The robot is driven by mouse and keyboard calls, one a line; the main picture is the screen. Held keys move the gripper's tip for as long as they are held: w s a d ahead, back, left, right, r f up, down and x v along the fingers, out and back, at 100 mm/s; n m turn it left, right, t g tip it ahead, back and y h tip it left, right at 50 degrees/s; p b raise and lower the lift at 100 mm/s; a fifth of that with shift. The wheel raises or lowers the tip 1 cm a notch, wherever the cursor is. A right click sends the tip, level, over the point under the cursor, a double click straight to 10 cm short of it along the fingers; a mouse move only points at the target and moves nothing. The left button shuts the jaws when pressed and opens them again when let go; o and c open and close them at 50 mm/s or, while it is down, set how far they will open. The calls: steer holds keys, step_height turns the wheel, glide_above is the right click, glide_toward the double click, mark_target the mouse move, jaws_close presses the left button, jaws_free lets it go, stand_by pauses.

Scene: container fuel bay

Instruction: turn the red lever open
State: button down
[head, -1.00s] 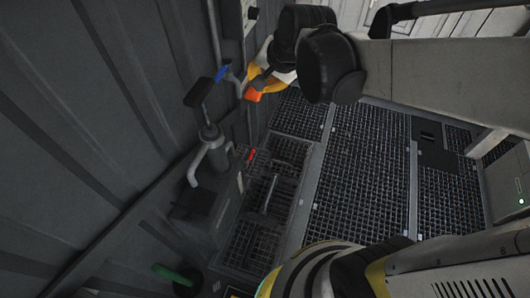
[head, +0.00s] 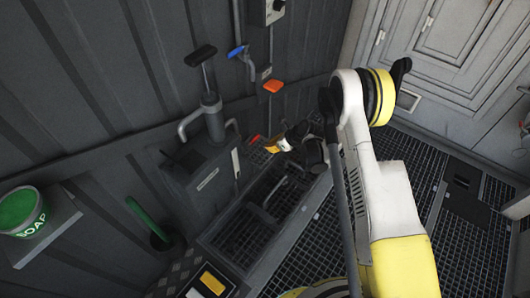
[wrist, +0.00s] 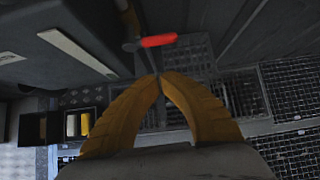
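The red lever (head: 254,139) is a small handle low by the wall, just right of the grey pump unit. In the wrist view the red lever (wrist: 159,41) lies nearly level on a dark pivot with a thin pipe below it. My gripper (head: 271,148) is just right of and below the lever in the head view. In the wrist view its yellow fingers (wrist: 159,76) come together at the tips, with nothing between them. The tips are beneath the red handle in the picture; a gap shows, and I see no contact.
An orange lever (head: 273,86) and a blue lever (head: 237,50) are on wall pipes above. The grey pump (head: 212,118) stands left of the red lever. A green handle (head: 147,221) and a soap bucket (head: 22,211) are at lower left. Grated floor (head: 465,228) is open at right.

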steer(key=s+f+b+x, duration=0.1)
steer(key=b+x, duration=0.3)
steer(key=x, duration=0.7)
steer(key=r, duration=0.1)
steer(key=r+b, duration=0.1)
steer(key=r, duration=0.2)
steer(key=shift+w+a+r, duration=0.15)
steer(key=shift+w+r, duration=0.1)
steer(key=shift+w, duration=0.05)
